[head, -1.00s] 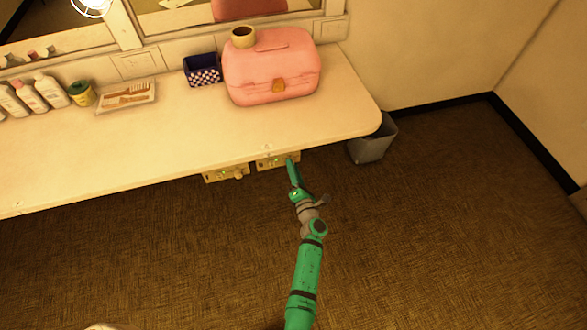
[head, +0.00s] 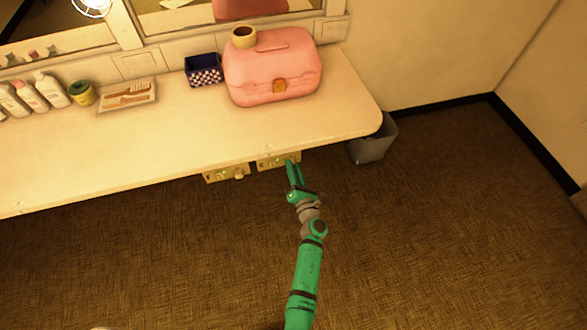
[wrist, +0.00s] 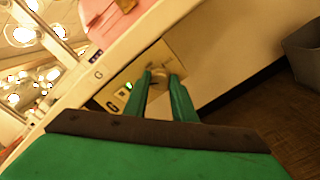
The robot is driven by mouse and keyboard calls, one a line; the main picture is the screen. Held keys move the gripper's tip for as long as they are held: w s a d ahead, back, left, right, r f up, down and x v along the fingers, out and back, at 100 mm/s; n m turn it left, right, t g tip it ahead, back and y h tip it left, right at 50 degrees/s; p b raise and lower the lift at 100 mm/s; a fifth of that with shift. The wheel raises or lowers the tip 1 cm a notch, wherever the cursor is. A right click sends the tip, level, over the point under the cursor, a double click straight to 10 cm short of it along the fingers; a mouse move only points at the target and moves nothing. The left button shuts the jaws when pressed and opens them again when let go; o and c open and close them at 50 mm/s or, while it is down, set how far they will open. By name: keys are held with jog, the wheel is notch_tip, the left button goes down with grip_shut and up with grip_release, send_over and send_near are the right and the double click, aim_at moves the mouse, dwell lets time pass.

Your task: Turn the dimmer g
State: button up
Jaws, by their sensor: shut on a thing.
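The dimmer plate marked G (wrist: 117,98) is on the front below the counter edge, with a small lit green light on it. Its round knob (wrist: 158,76) sits between the fingertips of my gripper (wrist: 160,80) in the wrist view. My gripper is shut on the knob, one green finger on each side, and hides part of it. In the head view, my gripper (head: 292,165) reaches the right-hand plate (head: 270,162) under the counter. The knob is hidden behind the fingers there. A second plate (head: 227,173) with its own knob and green light is just left.
The counter (head: 200,130) hangs over the plates. On it stand a pink case (head: 275,75), a blue box (head: 203,70), a tray with combs (head: 127,95) and several bottles. A grey bin (head: 373,140) is right of the plates. The carpet in front is clear.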

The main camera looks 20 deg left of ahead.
jog(key=o, duration=1.1)
jog(key=shift+d, duration=0.1)
jog(key=v, duration=1.1)
jog(key=shift+w, duration=0.1)
